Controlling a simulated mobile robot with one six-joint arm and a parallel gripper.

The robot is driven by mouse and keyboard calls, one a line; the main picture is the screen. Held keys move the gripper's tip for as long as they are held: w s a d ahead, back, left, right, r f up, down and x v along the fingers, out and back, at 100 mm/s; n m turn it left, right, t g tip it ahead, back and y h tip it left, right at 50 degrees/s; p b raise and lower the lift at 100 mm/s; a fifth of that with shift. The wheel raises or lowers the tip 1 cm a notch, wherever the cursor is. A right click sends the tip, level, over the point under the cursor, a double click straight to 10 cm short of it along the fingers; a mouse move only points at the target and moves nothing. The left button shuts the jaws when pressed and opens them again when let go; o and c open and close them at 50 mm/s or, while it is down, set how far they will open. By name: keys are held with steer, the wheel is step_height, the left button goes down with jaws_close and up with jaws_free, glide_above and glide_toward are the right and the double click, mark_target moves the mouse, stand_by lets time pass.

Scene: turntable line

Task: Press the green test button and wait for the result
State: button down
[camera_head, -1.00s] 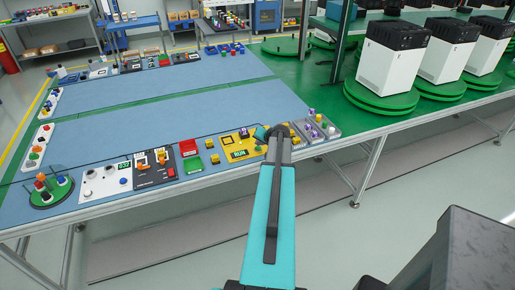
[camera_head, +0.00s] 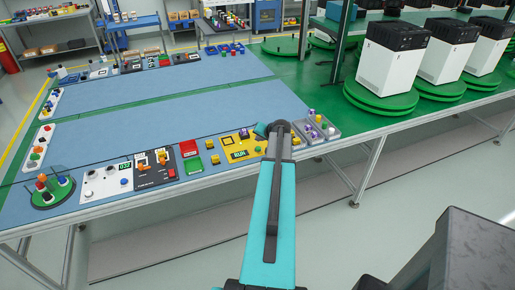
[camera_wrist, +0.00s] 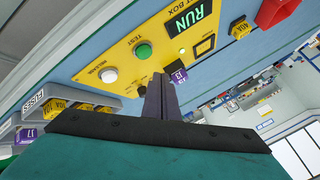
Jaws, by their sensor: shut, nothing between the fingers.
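The yellow test box (camera_head: 231,147) lies near the bench's front edge, partly hidden by my arm in the head view. In the wrist view, the box (camera_wrist: 122,62) carries a green button (camera_wrist: 143,51) marked TEST, a white button (camera_wrist: 108,75) marked RELEASE and a display (camera_wrist: 187,25) reading RUN in green. A purple fuse (camera_wrist: 178,70) is at the box, just right of my fingertips. My gripper (camera_wrist: 160,82) is shut and empty, its tips below and right of the green button in the picture. They appear apart from it.
A tray of yellow fuses (camera_wrist: 58,108) lies beside the box in the wrist view. In the head view, a grey bin (camera_head: 327,136) stands right of my arm, a red-and-green tray (camera_head: 190,160) left of the box. The blue mat's middle is clear.

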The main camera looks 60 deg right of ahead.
steer(key=shift+r+p, duration=0.4)
steer(key=shift+r, duration=0.95)
steer(key=shift+f, duration=0.1)
